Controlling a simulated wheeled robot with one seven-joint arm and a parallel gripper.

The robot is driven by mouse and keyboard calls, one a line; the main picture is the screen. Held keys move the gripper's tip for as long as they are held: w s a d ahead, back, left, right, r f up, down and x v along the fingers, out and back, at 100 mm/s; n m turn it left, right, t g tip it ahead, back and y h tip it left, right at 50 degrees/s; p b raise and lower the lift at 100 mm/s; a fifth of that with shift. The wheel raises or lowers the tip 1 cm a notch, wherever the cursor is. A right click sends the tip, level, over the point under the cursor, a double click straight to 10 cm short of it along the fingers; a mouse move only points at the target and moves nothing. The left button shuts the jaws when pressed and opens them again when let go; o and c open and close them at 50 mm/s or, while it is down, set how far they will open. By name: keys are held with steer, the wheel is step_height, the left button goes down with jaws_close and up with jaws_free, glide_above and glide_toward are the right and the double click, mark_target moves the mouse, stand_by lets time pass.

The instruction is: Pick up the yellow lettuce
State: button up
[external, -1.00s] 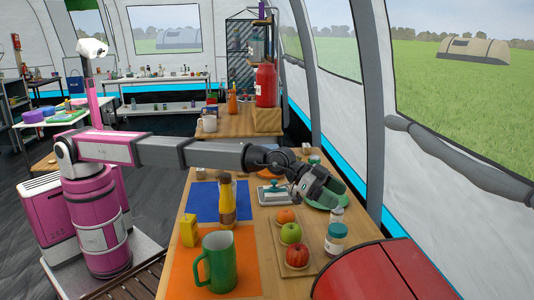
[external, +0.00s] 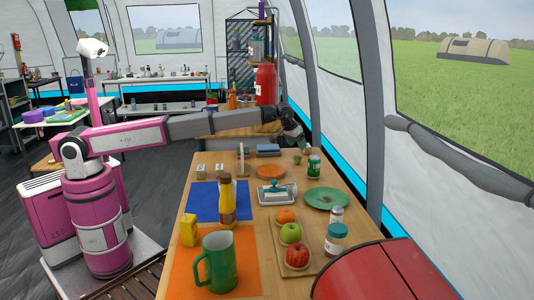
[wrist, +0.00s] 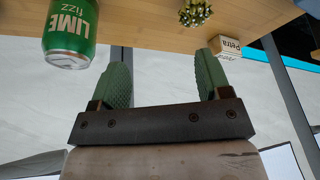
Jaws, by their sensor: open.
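I cannot make out a yellow lettuce for certain in either view. A small spiky yellow-green plant-like thing (wrist: 195,12) stands on the table at the top of the wrist view, beyond my fingertips and a little right of their middle; I cannot tell whether it is the lettuce. My gripper (wrist: 163,73) has its two green fingers wide apart with nothing between them. In the external view my gripper (external: 291,132) is past the far end of the wooden table, near the tent wall, and partly dark and small.
A green lime can (wrist: 70,32) stands left of the fingers; a small Petra box (wrist: 228,46) is at the right.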

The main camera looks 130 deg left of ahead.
mark_target(298, 158)
steer(key=shift+n+g, duration=0.5)
steer(key=s+a+f, duration=0.1)
steer(key=a+f, duration=0.1)
steer(key=f, duration=0.1)
steer(key=s+a+f, duration=0.1)
steer(key=a+f, duration=0.1)
steer(key=f, duration=0.2)
steer(key=s+a+f, duration=0.1)
steer(key=a+f, duration=0.1)
steer(key=f, duration=0.1)
steer(key=shift+a+f, duration=0.2)
steer(key=shift+f, duration=0.05)
steer(key=c, duration=1)
